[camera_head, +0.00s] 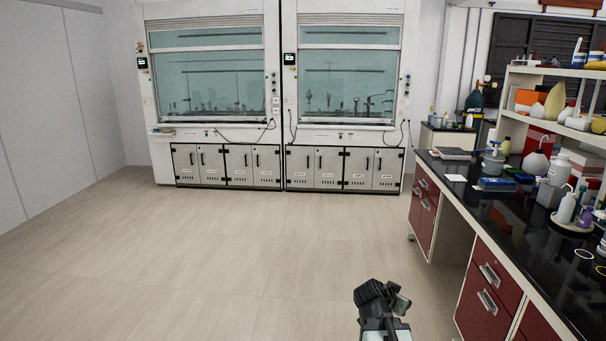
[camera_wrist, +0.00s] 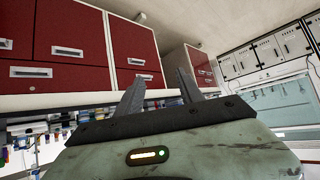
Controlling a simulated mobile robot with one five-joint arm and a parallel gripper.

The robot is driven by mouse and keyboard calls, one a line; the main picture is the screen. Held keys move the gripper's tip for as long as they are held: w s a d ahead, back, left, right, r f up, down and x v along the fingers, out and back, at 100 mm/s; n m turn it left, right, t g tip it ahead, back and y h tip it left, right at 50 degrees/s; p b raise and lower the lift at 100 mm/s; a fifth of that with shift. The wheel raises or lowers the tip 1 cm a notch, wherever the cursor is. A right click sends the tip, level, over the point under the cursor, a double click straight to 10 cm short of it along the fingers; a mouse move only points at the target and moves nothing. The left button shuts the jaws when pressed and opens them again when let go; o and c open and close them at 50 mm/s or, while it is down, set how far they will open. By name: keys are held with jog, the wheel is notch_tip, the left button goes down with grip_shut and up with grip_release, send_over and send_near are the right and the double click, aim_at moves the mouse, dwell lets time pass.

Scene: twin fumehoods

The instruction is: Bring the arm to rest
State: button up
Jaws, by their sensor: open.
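In the wrist view, my gripper (camera_wrist: 159,84) has its two dark fingers apart, with nothing between them. Past the fingers I see red drawers and floor, and this view looks upside down. In the head view, part of my arm (camera_head: 383,305) shows at the bottom, right of centre, dark on top and pale below. It is over the floor, apart from the bench. I cannot make out the fingers there.
Twin fumehoods, left (camera_head: 212,75) and right (camera_head: 347,75), stand at the back with sashes down. A black-topped bench (camera_head: 497,206) with red drawers (camera_head: 489,287) and crowded bottles runs along the right. Open floor (camera_head: 220,250) fills the middle and left.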

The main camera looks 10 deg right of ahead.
jog(key=s+a+f+n+g+y, duration=0.2)
jog(key=s+a+f+n, duration=0.1)
jog(key=a, duration=0.4)
jog(key=s+a+f+n+g+y, duration=0.2)
jog(key=s+a+f+n+y, duration=0.1)
jog(key=a, duration=0.4)
jog(key=s+a+f+n+g+y, duration=0.2)
jog(key=s+a+f+n+y, duration=0.1)
jog(key=a, duration=0.4)
jog(key=s+n, duration=0.1)
jog(key=s, duration=0.1)
jog(key=shift+s+a+g, duration=0.25)
jog(key=shift+s+g, duration=0.05)
jog(key=shift+s, duration=0.1)
jog(key=shift+c, duration=0.2)
